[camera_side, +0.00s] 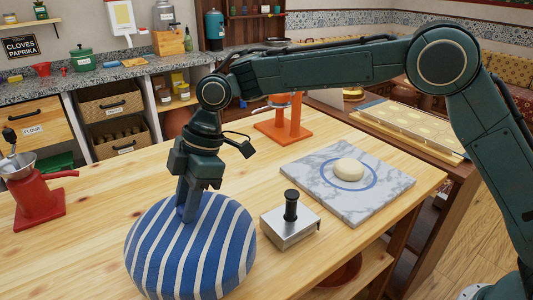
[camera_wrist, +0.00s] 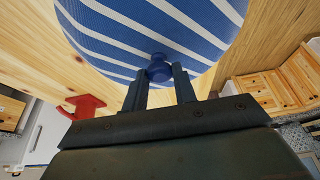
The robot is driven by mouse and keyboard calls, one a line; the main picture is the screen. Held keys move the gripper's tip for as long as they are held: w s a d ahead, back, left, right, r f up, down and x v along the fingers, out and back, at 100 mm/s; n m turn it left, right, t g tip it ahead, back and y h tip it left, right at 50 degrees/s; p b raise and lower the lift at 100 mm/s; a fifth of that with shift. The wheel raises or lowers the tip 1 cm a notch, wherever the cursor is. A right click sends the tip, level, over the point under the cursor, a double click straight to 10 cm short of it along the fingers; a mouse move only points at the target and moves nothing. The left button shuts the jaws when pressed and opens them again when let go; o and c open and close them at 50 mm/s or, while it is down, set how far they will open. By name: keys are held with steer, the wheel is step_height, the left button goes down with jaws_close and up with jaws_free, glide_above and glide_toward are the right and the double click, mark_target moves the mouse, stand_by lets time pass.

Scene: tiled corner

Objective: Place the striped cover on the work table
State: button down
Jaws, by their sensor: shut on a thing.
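The striped cover (camera_side: 190,250) is a round blue dome with white stripes, at the front left of the side view. It also fills the top of the wrist view (camera_wrist: 150,25). My gripper (camera_side: 188,212) points down at its top. In the wrist view, my gripper's two fingers (camera_wrist: 160,82) are shut on the cover's small blue knob (camera_wrist: 159,68). The cover is over the wooden work table (camera_side: 95,240); I cannot tell whether its underside touches the wood. Its lower rim is partly cut off by the frame's bottom edge.
A red grinder (camera_side: 38,200) stands left, an orange stand (camera_side: 284,128) at the back. Table between is clear.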

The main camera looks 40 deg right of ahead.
steer(key=shift+f, duration=2.9)
steer(key=c, duration=1.1)
jaws_free()
steer(key=v, duration=1)
steer(key=shift+d+r, duration=0.15)
steer(key=shift+r, duration=0.15)
steer(key=shift+v, duration=0.8)
